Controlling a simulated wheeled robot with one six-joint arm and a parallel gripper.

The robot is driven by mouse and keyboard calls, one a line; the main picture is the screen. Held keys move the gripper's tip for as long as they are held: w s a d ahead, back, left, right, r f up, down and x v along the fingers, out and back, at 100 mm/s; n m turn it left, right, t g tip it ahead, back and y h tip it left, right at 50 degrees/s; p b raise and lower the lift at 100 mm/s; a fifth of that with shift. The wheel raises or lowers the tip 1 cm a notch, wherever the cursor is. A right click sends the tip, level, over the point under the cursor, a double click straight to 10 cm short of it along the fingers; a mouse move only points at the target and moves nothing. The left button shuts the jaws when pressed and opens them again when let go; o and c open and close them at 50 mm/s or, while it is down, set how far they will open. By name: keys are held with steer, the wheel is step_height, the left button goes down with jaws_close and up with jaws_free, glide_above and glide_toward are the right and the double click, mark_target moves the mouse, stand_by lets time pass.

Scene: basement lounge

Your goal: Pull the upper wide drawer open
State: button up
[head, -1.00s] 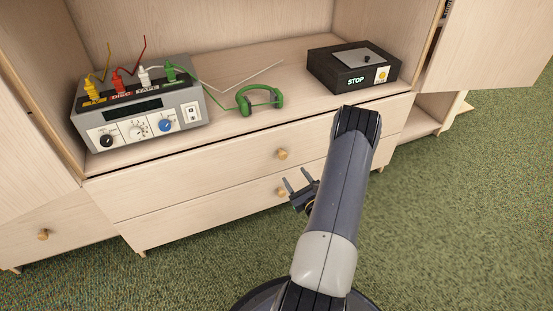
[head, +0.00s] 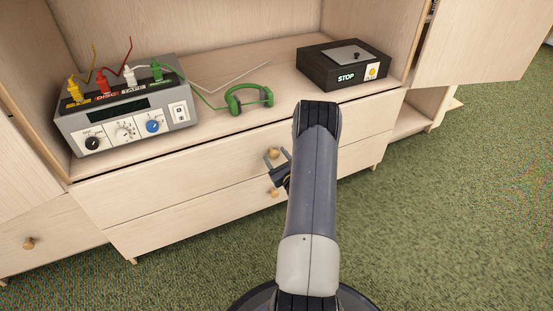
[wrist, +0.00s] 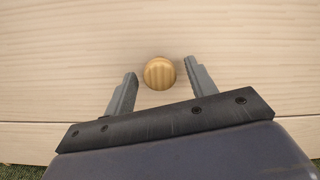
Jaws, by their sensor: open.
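The upper wide drawer (head: 190,165) is a pale wood front under the cabinet's shelf, and it looks shut. Its round wooden knob (head: 273,153) shows near my gripper (head: 277,164) in the head view. In the wrist view the knob (wrist: 159,73) lies between the open fingertips of my gripper (wrist: 163,75), with a gap to each finger. I cannot tell how far the fingers reach along the knob. The lower wide drawer (head: 180,215) also looks shut; its knob (head: 274,192) is just below my gripper.
On the shelf stand a grey device (head: 125,110) with coloured plugs, green headphones (head: 248,98) and a black STOP box (head: 343,65). A cabinet door (head: 480,40) stands open at right. Green carpet (head: 440,220) is clear at right.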

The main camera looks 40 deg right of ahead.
steer(key=shift+c, duration=0.3)
jaws_close()
steer(key=shift+s, duration=0.1)
